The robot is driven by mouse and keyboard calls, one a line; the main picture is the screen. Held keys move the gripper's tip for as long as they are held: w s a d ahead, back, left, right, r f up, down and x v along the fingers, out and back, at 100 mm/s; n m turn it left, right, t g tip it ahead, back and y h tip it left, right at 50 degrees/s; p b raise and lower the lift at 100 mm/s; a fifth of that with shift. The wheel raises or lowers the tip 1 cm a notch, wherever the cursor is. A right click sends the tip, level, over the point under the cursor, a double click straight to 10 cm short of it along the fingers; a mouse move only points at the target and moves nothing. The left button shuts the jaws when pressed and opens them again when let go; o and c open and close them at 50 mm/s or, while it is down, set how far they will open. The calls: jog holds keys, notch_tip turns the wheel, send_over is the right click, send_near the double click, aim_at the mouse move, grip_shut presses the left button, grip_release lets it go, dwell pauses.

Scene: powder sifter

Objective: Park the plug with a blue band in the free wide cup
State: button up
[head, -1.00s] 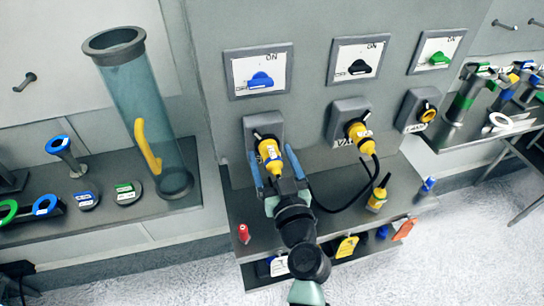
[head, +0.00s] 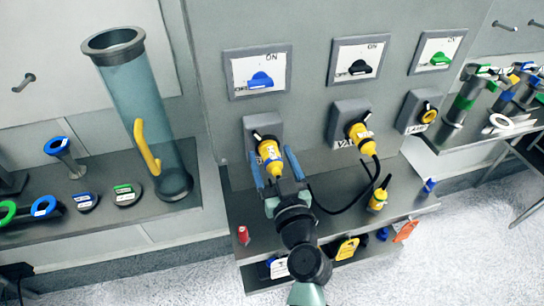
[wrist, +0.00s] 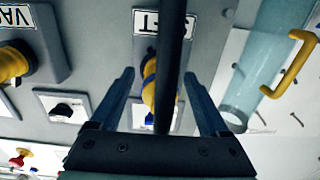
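The plug with a blue band (head: 269,157) is yellow and sits in the left wall socket (head: 262,124) below the blue switch. It also shows in the wrist view (wrist: 149,82), where its blue band is visible and a dark cable crosses in front. My gripper (head: 272,165) is open, with one blue finger on each side of the plug. In the wrist view (wrist: 163,85) a gap shows between the plug and each finger. I cannot make out a free wide cup; my arm hides part of the shelf (head: 345,222).
A second yellow plug (head: 361,138) is in the middle socket. Another yellow plug (head: 378,199) stands on the shelf at right, near a loose black cable (head: 335,208). A small red object (head: 243,235) is at the shelf's left. A clear tube (head: 145,110) stands on the left bench.

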aim_at(278, 176)
grip_shut()
jog(key=shift+s+d, duration=0.1)
dwell(0.3)
jog(key=shift+s, duration=0.15)
jog(key=shift+b+v, duration=0.65)
jog(key=shift+v, duration=2.1)
jog(key=s+a+f+m+h, duration=0.1)
jog(key=s+a+f+h, duration=0.1)
jog(key=s+f, duration=0.2)
jog(key=shift+s+a+f+m, duration=0.3)
jog(key=shift+s+a+f, duration=0.1)
jog(key=shift+f, duration=1)
